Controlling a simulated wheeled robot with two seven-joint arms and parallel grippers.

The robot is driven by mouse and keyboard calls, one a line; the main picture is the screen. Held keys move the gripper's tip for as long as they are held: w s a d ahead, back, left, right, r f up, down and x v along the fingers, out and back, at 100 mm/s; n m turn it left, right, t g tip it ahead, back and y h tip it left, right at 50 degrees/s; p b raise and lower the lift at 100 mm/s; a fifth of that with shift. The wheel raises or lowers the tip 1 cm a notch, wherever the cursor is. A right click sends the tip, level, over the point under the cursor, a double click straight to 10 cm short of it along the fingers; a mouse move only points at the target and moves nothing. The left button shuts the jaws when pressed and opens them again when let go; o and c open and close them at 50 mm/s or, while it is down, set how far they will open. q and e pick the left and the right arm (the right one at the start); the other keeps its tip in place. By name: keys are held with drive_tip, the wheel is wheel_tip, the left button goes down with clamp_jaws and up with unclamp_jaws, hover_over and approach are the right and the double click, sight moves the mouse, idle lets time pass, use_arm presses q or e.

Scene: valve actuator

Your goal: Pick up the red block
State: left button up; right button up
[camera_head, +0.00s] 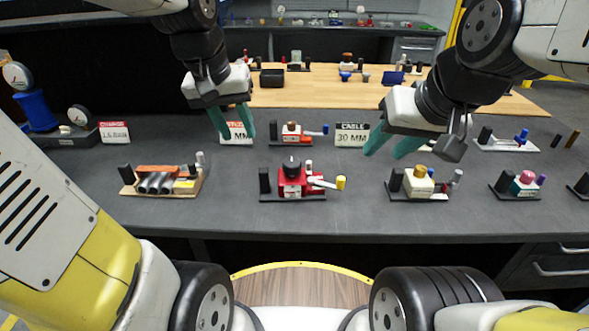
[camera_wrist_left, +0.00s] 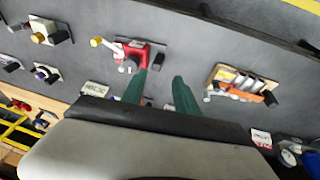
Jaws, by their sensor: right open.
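A red block (camera_head: 292,183) with a black knob on top and a yellow-tipped lever sits on a dark base near the front middle of the grey table. In the left wrist view the red block (camera_wrist_left: 132,52) lies just beyond the fingers, overlapping one fingertip. My left gripper (camera_head: 232,124) hangs above the table, behind and to the left of the block. Its green fingers (camera_wrist_left: 159,78) are apart with nothing between them. My right gripper (camera_head: 390,147) is to the right of the block and higher, open and empty.
A wooden stand with grey cylinders (camera_head: 158,183) is left of the block, and a cream valve unit (camera_head: 419,184) is right of it. A smaller red-and-white unit (camera_head: 292,133) and a "30 MM" sign (camera_head: 351,135) stand behind. Bare table separates them.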

sight(264, 178)
use_arm(q)
drive_tip(key=w+f+g, duration=0.1)
drive_tip(key=w+f, duration=0.2)
drive_tip(key=w+d+f+g+y, duration=0.1)
drive_tip(key=w+f, duration=0.2)
drive_tip(key=w, duration=0.1)
drive_tip(key=w+d+f+g, duration=0.1)
drive_tip(key=w+f, duration=0.2)
drive_tip(key=shift+w+d+f+n, duration=0.15)
drive_tip(key=shift+w+f+n, duration=0.2)
drive_tip(key=shift+w+n, duration=0.05)
drive_tip(key=shift+w+f+y, duration=0.15)
drive_tip(key=shift+f+y, duration=0.15)
drive_tip(key=shift+f, duration=0.05)
drive_tip(key=f, duration=1.2)
drive_tip(key=shift+d, duration=0.25)
clamp_jaws()
